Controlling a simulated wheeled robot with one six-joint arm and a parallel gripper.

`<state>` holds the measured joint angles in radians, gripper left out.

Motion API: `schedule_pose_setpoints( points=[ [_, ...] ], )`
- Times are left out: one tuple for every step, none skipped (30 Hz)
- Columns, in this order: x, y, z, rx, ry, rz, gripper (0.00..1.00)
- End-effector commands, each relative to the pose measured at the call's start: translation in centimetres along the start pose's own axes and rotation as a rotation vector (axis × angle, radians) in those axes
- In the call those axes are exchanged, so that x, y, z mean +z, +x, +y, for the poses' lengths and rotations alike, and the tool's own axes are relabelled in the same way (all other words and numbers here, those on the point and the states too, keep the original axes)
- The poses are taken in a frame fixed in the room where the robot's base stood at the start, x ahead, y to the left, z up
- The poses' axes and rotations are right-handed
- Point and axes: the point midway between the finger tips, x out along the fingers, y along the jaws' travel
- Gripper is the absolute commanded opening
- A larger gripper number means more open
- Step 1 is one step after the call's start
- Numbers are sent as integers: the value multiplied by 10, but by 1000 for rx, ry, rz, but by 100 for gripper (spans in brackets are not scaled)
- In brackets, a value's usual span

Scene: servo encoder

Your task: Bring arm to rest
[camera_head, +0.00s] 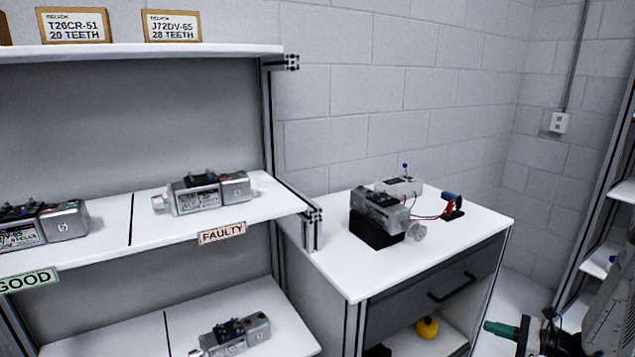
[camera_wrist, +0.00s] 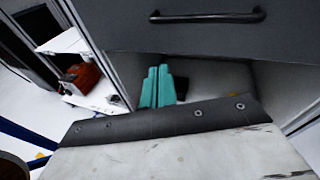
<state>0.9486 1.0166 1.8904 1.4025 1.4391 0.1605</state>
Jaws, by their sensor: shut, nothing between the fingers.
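My gripper (camera_head: 501,328) shows at the lower right of the head view, low beside the front of the workbench. Its green fingers are in the middle of the wrist view (camera_wrist: 157,87), lying side by side, shut with nothing between them. They are in front of the workbench's drawer and the open space below it. Part of my arm (camera_head: 612,310) shows at the right edge of the head view.
The workbench (camera_head: 355,290) holds a servo unit (camera_head: 380,208) on a black block. Its drawer has a dark handle (camera_head: 452,287). A yellow object (camera_head: 427,327) sits below. Shelves with servos on "GOOD" and "FAULTY" (camera_head: 222,233) sections stand left. Another shelf (camera_head: 601,262) stands right.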

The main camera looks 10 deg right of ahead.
Motion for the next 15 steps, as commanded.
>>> schedule_pose_setpoints(
  points=[
    [18, 6, 13, 70, -41, 21, 0],
    [27, 8, 21, 113, -65, 34, 0],
    [40, 12, 32, 171, -98, 51, 0],
    [50, 14, 40, 215, -125, 65, 0],
    [60, 16, 49, 261, -153, 79, 0],
    [75, 19, 61, 325, -196, 98, 0],
    [86, 21, 70, 373, -230, 113, 0],
    [96, 23, 80, 422, -264, 129, 0],
    [111, 24, 94, 487, -311, 149, 0],
    [121, 25, 104, 537, -346, 164, 0],
    [131, 25, 113, 584, -383, 179, 0],
    [144, 25, 126, 645, -432, 199, 0],
    [153, 25, 136, 691, -468, 214, 0],
    [162, 24, 145, 736, -505, 229, 0],
    [174, 23, 158, 794, -554, 248, 0]
  ],
)
